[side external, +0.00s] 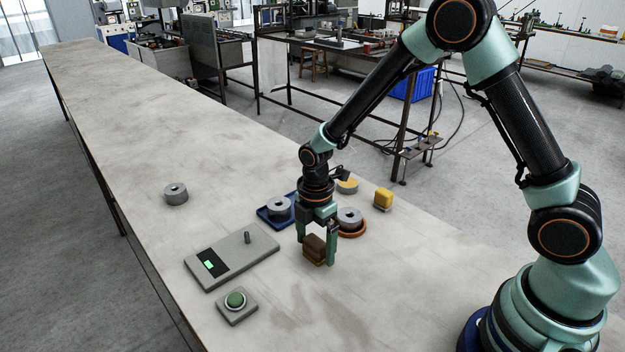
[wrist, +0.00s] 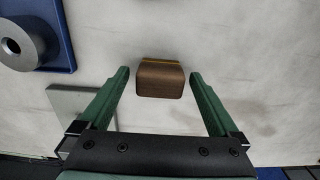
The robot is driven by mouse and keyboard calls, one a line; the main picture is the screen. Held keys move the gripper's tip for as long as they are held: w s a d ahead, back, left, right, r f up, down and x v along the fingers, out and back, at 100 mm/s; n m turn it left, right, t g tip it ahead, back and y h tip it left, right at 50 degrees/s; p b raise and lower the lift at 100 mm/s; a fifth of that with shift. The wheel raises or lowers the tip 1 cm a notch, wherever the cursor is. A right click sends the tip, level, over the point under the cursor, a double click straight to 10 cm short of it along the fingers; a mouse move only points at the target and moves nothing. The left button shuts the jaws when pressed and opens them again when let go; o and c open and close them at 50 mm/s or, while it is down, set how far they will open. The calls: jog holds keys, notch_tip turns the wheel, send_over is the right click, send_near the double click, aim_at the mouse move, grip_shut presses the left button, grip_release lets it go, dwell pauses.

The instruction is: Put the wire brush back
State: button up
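The wire brush (side external: 314,249) is a brown wooden block with a thin yellowish edge. It sits on the bench top in the side view. In the wrist view the brush (wrist: 160,80) shows in the middle, between my fingertips. My gripper (side external: 317,252) points down over it and is open, with one finger on either side. The wrist view shows a gap between the block and each green finger of my gripper (wrist: 159,73). The brush's underside is mostly hidden.
A blue tray (side external: 264,216) holds a grey metal ring (side external: 279,206). Another ring (side external: 349,216) sits on an orange-brown round base. A yellow block (side external: 383,198) stands behind. A grey panel (side external: 247,262) with a peg and a green button (side external: 236,300) are left.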

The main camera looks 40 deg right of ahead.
jog(key=shift+r, duration=0.15)
notch_tip(320, 180, up, 12)
notch_tip(320, 180, up, 8)
jog(key=m+t, duration=0.3)
jog(key=m, duration=0.5)
send_over(316, 240)
jog(key=s+d, duration=0.4)
jog(key=s, duration=0.1)
jog(key=s+d+r+m+t, duration=0.2)
jog(key=s+m, duration=0.4)
jog(key=m, duration=0.4)
jog(key=shift+s+d+r+t, duration=0.3)
jog(key=shift+d+r, duration=0.1)
jog(key=shift+r, duration=0.2)
